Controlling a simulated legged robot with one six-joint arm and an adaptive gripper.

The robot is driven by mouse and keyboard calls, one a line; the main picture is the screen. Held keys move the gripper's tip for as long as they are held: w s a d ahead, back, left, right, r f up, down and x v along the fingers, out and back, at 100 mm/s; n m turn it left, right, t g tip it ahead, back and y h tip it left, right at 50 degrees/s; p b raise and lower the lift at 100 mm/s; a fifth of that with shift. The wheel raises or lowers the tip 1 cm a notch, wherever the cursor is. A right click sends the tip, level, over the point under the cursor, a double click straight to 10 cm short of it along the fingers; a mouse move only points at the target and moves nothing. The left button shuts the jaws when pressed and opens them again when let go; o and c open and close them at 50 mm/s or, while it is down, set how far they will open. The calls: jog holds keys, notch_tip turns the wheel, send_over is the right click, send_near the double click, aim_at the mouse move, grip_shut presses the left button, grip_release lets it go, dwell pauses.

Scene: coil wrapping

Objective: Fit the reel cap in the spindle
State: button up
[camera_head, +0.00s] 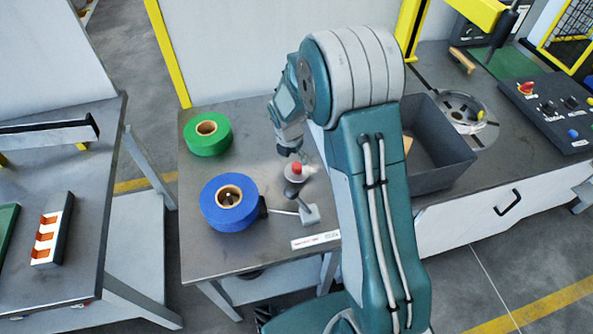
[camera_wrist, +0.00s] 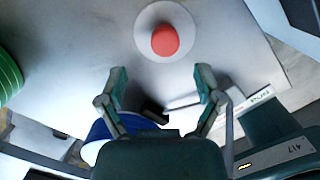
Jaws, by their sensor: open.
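The reel cap (camera_head: 296,170) appears to be the pale disc with a red knob, on the grey table beside my arm. In the wrist view its red knob (camera_wrist: 165,41) stands ahead of the fingertips, slightly above the middle of the gap. My gripper (camera_wrist: 162,75) is open and empty, its two fingers apart. In the head view my gripper (camera_head: 291,151) is near the cap, partly hidden by the arm. The spindle (camera_head: 229,197) seems to be the small pin in the core of the blue roll (camera_head: 215,214). In the wrist view the blue roll (camera_wrist: 102,130) is partly hidden by the gripper.
A green roll (camera_head: 209,145) lies behind the blue one. A dark grey lever or bracket (camera_head: 310,214) stands beside the blue roll and close to the cap. A dark bin (camera_head: 447,164) and a button panel (camera_head: 555,112) are on the right. The table's front-left area is clear.

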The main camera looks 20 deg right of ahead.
aim_at(296, 165)
jog(key=f, duration=0.3)
jog(key=d+f, duration=0.1)
jog(key=f, duration=0.1)
jog(key=shift+w+d+f, duration=0.1)
jog(key=shift+w+f, duration=0.15)
jog(key=shift+f, duration=0.05)
grip_shut()
